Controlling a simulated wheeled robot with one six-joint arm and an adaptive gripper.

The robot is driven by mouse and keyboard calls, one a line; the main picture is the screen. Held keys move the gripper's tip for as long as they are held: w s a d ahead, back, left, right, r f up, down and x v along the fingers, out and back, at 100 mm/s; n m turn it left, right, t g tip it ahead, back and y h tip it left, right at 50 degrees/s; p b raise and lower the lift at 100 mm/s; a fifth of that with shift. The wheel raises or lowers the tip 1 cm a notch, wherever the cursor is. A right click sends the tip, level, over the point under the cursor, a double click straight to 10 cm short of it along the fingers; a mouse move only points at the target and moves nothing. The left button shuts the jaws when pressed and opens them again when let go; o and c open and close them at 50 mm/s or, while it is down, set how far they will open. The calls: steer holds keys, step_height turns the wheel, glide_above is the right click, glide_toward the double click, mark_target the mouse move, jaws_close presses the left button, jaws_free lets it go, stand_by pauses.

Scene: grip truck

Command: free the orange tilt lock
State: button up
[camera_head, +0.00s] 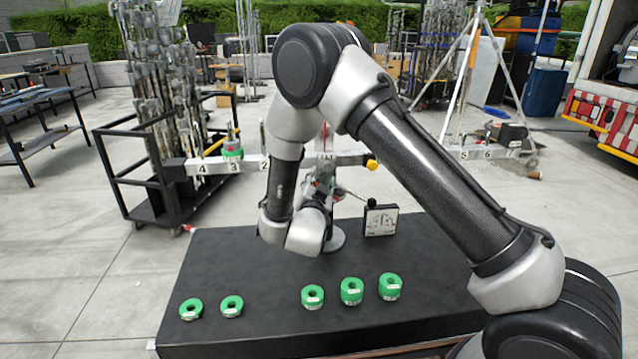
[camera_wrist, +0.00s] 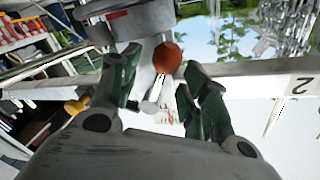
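The orange tilt lock (camera_wrist: 167,58) shows in the wrist view as a round orange-red knob below a grey round housing (camera_wrist: 135,20). My gripper (camera_wrist: 160,66) is open, with one dark green finger on each side of the knob. I cannot tell whether either finger touches it. In the head view my gripper (camera_head: 325,178) is at the middle of the balance beam (camera_head: 348,159), above the black table. My own arm hides much of this area there, and I cannot make out the orange lock in that view.
A green weight (camera_head: 232,151) sits on the beam near mark 3. A yellow knob (camera_head: 373,165) is right of my gripper. A dial plate (camera_head: 380,220) stands behind several green ring weights (camera_head: 312,297) on the black table (camera_head: 250,260). A black rack (camera_head: 160,200) stands left.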

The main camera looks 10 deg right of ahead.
steer(key=shift+s, duration=0.1)
steer(key=v, duration=1.1)
steer(key=shift+s, duration=0.35)
steer(key=shift+a, duration=0.15)
